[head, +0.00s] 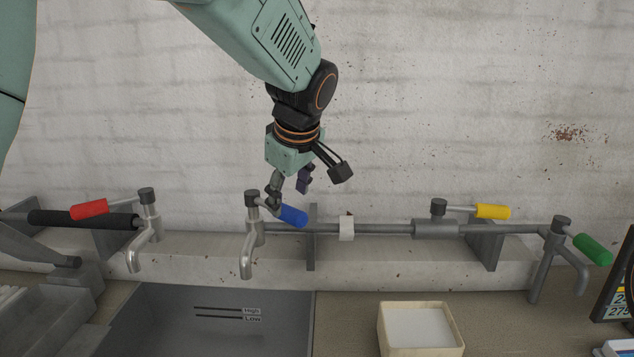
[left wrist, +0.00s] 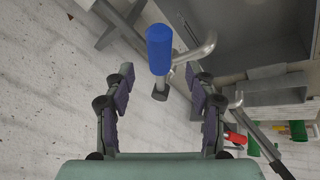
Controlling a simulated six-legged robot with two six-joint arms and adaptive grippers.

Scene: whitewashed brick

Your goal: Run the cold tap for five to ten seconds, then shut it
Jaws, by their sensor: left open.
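The tap with the blue lever (head: 293,215) stands in the middle of the pipe. Its lever points right and its spout (head: 246,262) hangs over the grey basin (head: 150,312). I see no water at the spout. My left gripper (head: 288,190) is open, just above and behind the blue lever. In the left wrist view the blue grip (left wrist: 159,48) lies ahead, centred between the spread fingers (left wrist: 162,82), with nothing held. Whether a finger touches the lever I cannot tell. My right gripper is not in view.
A red-lever tap (head: 90,208) is at the left, a yellow-lever valve (head: 492,212) and a green-lever tap (head: 592,249) at the right. A cream box (head: 421,346) stands on the counter. A white tag (head: 347,228) hangs on the pipe.

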